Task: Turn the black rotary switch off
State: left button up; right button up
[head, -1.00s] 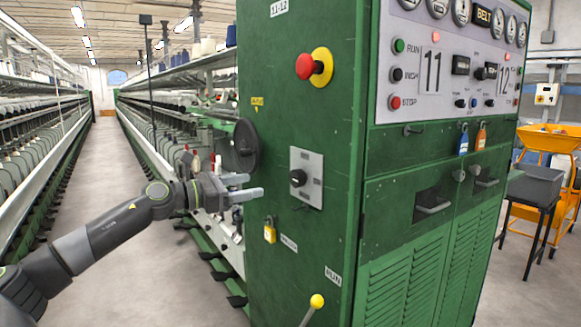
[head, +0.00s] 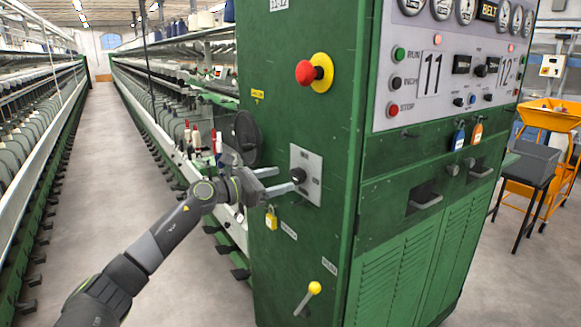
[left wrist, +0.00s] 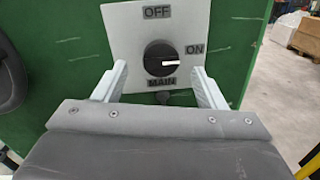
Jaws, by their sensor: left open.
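The black rotary switch (head: 298,175) sits on a light grey plate (head: 308,160) on the green cabinet's side. In the left wrist view the switch (left wrist: 161,58) has a white mark pointing right toward ON; OFF is printed above it and MAIN below. My left gripper (head: 284,180) is open, its fingers pointing at the plate. In the left wrist view the fingertips of the left gripper (left wrist: 160,73) stand to either side of and slightly below the knob. I cannot tell if they touch the plate. My right gripper is not in view.
A red emergency button (head: 308,73) on a yellow base is above the plate. A yellow padlock (head: 271,218) hangs below left, and a yellow-knobbed lever (head: 313,289) is lower. A black handwheel (head: 246,138) is left of the cabinet's face. The aisle floor (head: 100,170) is clear.

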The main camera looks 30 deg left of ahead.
aim_at(293, 176)
pick_arm(q)
jog(key=shift+p+x, duration=0.55)
jog(key=shift+x, duration=1.65)
jog(key=shift+d, duration=0.1)
jog(key=c, duration=1)
jog(key=shift+o, duration=0.2)
